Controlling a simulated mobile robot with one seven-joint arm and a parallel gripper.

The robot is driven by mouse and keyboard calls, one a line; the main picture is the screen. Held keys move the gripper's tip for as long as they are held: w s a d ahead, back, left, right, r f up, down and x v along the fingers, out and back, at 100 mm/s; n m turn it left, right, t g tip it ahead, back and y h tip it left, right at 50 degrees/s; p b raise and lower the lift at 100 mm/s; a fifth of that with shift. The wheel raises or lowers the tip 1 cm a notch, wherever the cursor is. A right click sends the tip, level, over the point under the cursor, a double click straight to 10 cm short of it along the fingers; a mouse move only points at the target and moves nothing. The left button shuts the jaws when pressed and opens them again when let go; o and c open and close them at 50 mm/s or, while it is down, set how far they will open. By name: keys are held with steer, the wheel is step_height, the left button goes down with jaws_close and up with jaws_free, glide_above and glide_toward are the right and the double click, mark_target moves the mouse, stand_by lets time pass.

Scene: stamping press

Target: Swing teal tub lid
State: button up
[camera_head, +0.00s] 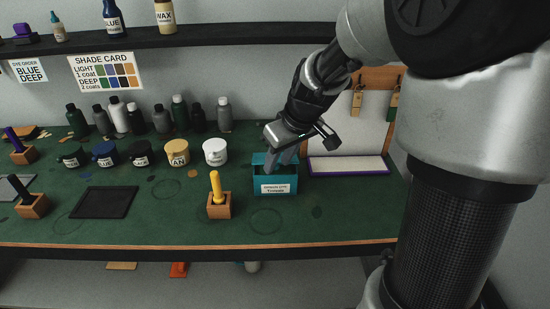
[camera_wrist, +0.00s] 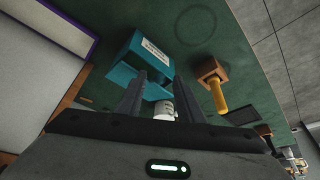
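The teal tub (camera_head: 275,188) stands on the green bench with a white label on its front. Its inside looks dark and open at the top. A teal panel that looks like its lid (camera_head: 259,158) rises at the tub's back edge, partly hidden by my gripper (camera_head: 288,155). In the wrist view the tub (camera_wrist: 128,47) lies just beyond my fingers, and a teal part, likely the lid (camera_wrist: 157,92), shows between them. My gripper (camera_wrist: 160,80) has its fingers apart, close to the tub's back. I cannot tell whether a finger touches the lid.
A yellow-handled stamp (camera_head: 217,190) in a wooden block stands left of the tub. A white jar (camera_head: 215,152) and a cream jar (camera_head: 177,152) stand behind left. A purple-edged white tray (camera_head: 347,167) lies to the right. The bench front before the tub is clear.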

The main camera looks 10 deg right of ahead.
jaws_close()
steer(key=shift+f, duration=0.1)
steer(key=f+t+b, duration=0.1)
steer(key=b, duration=0.3)
steer(key=s+f+b, duration=0.1)
steer(key=f+b, duration=0.1)
steer(key=b, duration=0.2)
steer(key=s+f+t+b, duration=0.1)
steer(key=b, duration=0.4)
steer(key=shift+s+a+f+t+h, duration=0.1)
steer(key=shift+a+f+t+h, duration=0.2)
steer(key=shift+f, duration=0.1)
